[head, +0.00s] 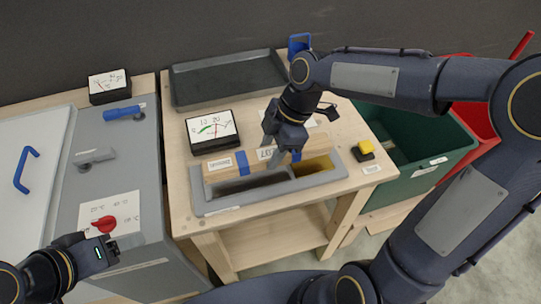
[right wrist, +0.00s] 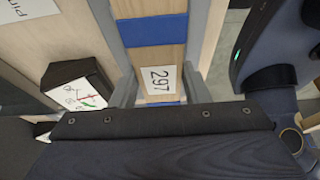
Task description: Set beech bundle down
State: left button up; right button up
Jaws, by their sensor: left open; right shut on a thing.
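The beech bundle (head: 225,172) is a pale wood piece with blue bands and a white label, lying lengthwise along the grey two-slot holder (head: 215,207) on the wooden table. My right gripper (head: 283,155) is shut on it near the middle, from above. In the right wrist view the bundle (right wrist: 158,65) runs between the two grey fingers (right wrist: 157,95), with a label reading 297. Whether its underside touches the holder or hangs just above is hidden. My left gripper (head: 105,250) is open and empty at the lower left, over the grey cabinet.
A dial meter (head: 212,131) stands left of the bundle, with a dark empty tray (head: 225,82) behind. A yellow button (head: 365,149) is right of the holder. A green bin (head: 425,155) and red bin (head: 480,115) stand right. The cabinet carries a red knob (head: 103,224).

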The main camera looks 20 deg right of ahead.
jog(key=shift+w+f, duration=0.2)
jog(key=shift+f, duration=1.65)
jog(key=shift+w+f, duration=0.1)
jog(key=shift+f, duration=0.05)
jog(key=o, duration=1.2)
jog(key=shift+c, duration=0.2)
